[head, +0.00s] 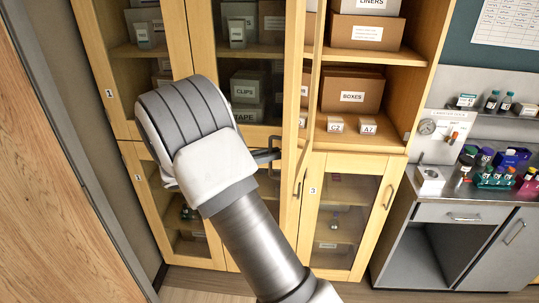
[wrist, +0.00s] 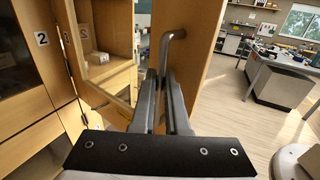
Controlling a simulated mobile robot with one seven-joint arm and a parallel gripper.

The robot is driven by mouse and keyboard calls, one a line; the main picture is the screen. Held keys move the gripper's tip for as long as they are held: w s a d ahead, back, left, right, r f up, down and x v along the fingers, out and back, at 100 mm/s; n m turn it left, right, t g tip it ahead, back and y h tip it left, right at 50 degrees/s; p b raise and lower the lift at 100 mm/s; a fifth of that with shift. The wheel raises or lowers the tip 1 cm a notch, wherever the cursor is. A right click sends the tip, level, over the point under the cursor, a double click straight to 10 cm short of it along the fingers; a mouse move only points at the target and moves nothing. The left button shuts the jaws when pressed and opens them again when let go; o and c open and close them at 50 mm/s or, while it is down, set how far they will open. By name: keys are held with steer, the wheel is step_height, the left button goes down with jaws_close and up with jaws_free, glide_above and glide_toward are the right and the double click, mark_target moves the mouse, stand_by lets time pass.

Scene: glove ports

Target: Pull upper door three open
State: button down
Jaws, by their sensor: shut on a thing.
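Upper door three (head: 314,85) is swung out from the wooden cabinet and seems nearly edge-on in the head view. The shelves behind it show openly to its right. My gripper (head: 272,155) is at the door's lower part, with its fingers partly hidden behind my white wrist. In the wrist view my gripper (wrist: 172,100) is shut around a grey bar handle (wrist: 170,45) fixed to a wooden door face (wrist: 205,60). The handle's lower part is hidden between the fingers.
Inside are a BOXES carton (head: 352,90) and small boxes C7 (head: 335,124) and A7 (head: 367,125). Lower door three (head: 340,215) is closed below. A lab bench (head: 465,213) with bottles stands right. A large wooden panel (head: 50,190) is at left.

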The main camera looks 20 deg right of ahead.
steer(key=shift+d+r, duration=0.1)
steer(key=shift+r, duration=0.05)
steer(key=c, duration=1.2)
jaws_free()
steer(key=shift+w+d, duration=0.1)
steer(key=a+b, duration=0.3)
steer(key=a, duration=1.4)
steer(key=shift+w+a+b, duration=0.3)
steer(key=shift+w+b, duration=0.05)
steer(key=shift+d, duration=0.1)
